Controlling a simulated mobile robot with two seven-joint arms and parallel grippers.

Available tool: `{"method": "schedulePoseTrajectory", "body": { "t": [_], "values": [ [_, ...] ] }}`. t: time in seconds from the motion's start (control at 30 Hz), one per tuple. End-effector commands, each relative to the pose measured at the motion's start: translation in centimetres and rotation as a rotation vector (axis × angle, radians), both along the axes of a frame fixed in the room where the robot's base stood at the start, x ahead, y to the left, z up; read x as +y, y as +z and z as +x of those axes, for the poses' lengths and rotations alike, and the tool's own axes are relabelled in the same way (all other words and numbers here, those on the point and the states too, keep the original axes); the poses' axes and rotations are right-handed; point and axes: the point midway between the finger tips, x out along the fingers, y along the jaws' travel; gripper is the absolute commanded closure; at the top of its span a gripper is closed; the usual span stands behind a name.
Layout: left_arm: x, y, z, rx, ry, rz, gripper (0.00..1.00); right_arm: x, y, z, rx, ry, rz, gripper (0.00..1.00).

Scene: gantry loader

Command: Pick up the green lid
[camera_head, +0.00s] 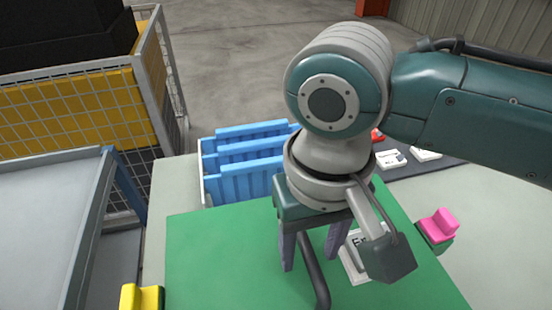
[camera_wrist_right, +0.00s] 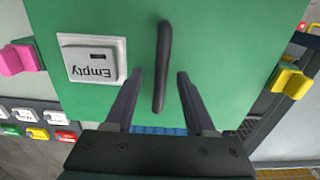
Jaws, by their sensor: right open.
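The green lid (camera_head: 215,250) is a large flat green panel over the pale table. It has a dark bar handle (camera_head: 314,272) and a white label plate reading "Empty" (camera_wrist_right: 93,59). In the wrist view, the green lid (camera_wrist_right: 220,50) fills most of the upper picture. My right gripper (camera_head: 312,255) is open above the lid. In the wrist view, the fingers of my right gripper (camera_wrist_right: 160,72) lie on either side of the handle's line, with visible gaps. Whether the fingertips reach down to handle height is unclear. My left gripper is not in view.
A pink clamp block (camera_head: 438,226) is at the lid's right edge and a yellow one (camera_head: 142,297) at its left. A bin with blue dividers (camera_head: 250,178) stands behind the lid. A wire cage (camera_head: 70,110) and grey cart (camera_head: 50,220) are at left.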

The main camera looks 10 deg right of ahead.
Motion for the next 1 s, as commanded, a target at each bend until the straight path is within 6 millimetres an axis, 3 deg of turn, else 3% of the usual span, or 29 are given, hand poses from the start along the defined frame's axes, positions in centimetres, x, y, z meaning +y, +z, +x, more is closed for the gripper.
{"method": "schedulePoseTrajectory", "body": {
  "t": [0.1, 0.37, 0.83, 1.0],
  "values": [
    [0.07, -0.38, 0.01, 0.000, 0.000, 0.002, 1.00, -0.07, -1.40, 0.01, 0.000, 0.000, -0.002, 0.45],
    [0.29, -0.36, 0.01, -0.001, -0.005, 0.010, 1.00, -0.04, -1.57, 0.06, -0.002, 0.000, 0.000, 0.45],
    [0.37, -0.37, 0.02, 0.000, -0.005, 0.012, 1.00, -0.05, -1.54, 0.07, -0.002, 0.000, 0.000, 0.98],
    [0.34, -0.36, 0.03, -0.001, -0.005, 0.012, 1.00, -0.05, -1.53, 0.07, -0.002, 0.000, -0.001, 1.00]
  ]
}}
